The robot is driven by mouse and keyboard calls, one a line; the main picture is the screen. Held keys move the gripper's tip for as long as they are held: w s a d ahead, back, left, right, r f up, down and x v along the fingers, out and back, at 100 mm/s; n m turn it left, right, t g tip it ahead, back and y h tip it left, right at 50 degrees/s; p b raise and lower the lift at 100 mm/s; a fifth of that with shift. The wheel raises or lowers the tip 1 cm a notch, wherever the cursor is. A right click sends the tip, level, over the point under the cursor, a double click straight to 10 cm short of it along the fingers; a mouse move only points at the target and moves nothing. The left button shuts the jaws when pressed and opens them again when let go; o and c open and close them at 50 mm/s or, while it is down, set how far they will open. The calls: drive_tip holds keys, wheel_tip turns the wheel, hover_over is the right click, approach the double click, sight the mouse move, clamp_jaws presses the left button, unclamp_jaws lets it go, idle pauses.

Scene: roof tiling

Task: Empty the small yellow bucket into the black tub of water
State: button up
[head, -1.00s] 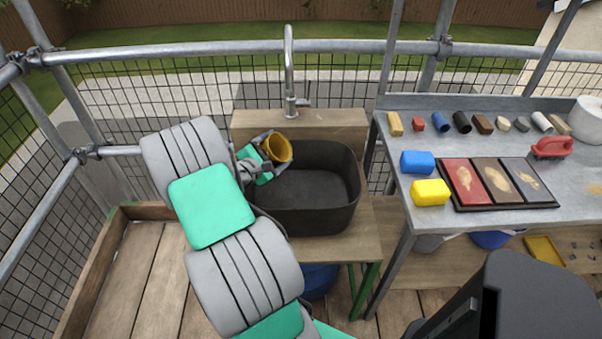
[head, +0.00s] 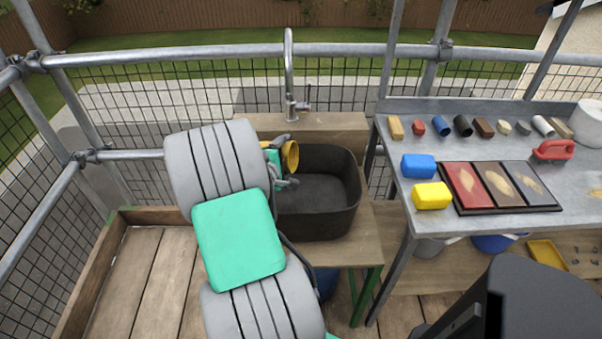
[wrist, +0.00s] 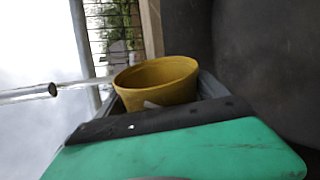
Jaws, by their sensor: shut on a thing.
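The small yellow bucket (head: 291,154) is in my gripper (head: 279,164), above the left back part of the black tub (head: 318,222). The bucket is tipped well over, its mouth turned to the right over the tub. In the wrist view the bucket (wrist: 157,85) sits behind the dark edge of my gripper (wrist: 165,122), with a small pale patch showing inside its rim. My arm hides part of the gripper and the tub's left side. The tub's inside looks dark, and I cannot make out the water level or anything falling.
A grey tap (head: 290,75) rises behind the tub on the wooden stand (head: 345,252). A metal table (head: 585,180) at right holds blue and yellow blocks, colour panels and several small items. Scaffold rails (head: 180,52) with mesh enclose the back and left.

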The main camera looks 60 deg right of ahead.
sight(296, 153)
drive_tip(key=shift+s+r+m, duration=0.15)
drive_tip(key=shift+r+m, duration=0.1)
drive_tip(key=shift+m, duration=0.25)
drive_tip(key=shift+s+d+r+m+t+p, duration=0.15)
drive_tip(key=shift+s+r+m+t+p, duration=0.15)
drive_tip(key=shift+s+m+t+p, duration=0.35)
drive_tip(key=m+t, duration=0.1)
drive_tip(key=s+m, duration=0.1)
drive_tip(key=m, duration=0.1)
drive_tip(key=shift+s+d+r+m+t, duration=0.15)
drive_tip(key=shift+s+m+t, duration=0.1)
drive_tip(key=shift+s+t, duration=0.1)
drive_tip(key=s+m+t+b, duration=0.1)
drive_tip(key=b, duration=0.1)
drive_tip(key=m+b, duration=0.2)
drive_tip(key=b, duration=0.1)
drive_tip(key=shift+s+d+m+t, duration=0.15)
drive_tip(key=shift+s+m+t, duration=0.15)
drive_tip(key=shift+s+t, duration=0.1)
idle(0.5)
